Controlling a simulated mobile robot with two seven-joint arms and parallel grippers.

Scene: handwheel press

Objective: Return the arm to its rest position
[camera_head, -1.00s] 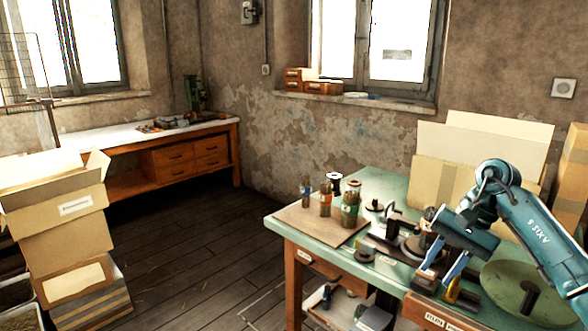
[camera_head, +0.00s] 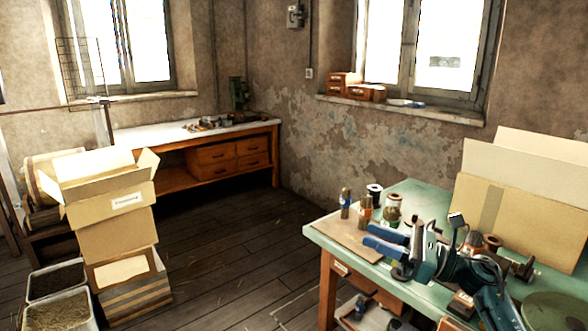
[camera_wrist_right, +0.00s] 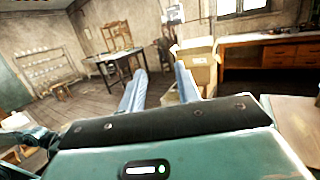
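My right gripper (camera_head: 368,237) is over the green-topped table (camera_head: 432,196) at the right of the head view. Its two blue fingers point left and stand apart. In the right wrist view, the right gripper (camera_wrist_right: 160,72) has both fingers spread, with nothing held between them, and faces out into the room. My right arm (camera_head: 490,290) comes in from the lower right and covers part of the table's tools. My left arm and gripper do not show.
Small bottles (camera_head: 365,212) stand on a brown board (camera_head: 345,236) close to the right gripper. Stacked boxes (camera_head: 115,235) are at left. A wooden workbench (camera_head: 170,140) lines the far wall. The floor between is clear.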

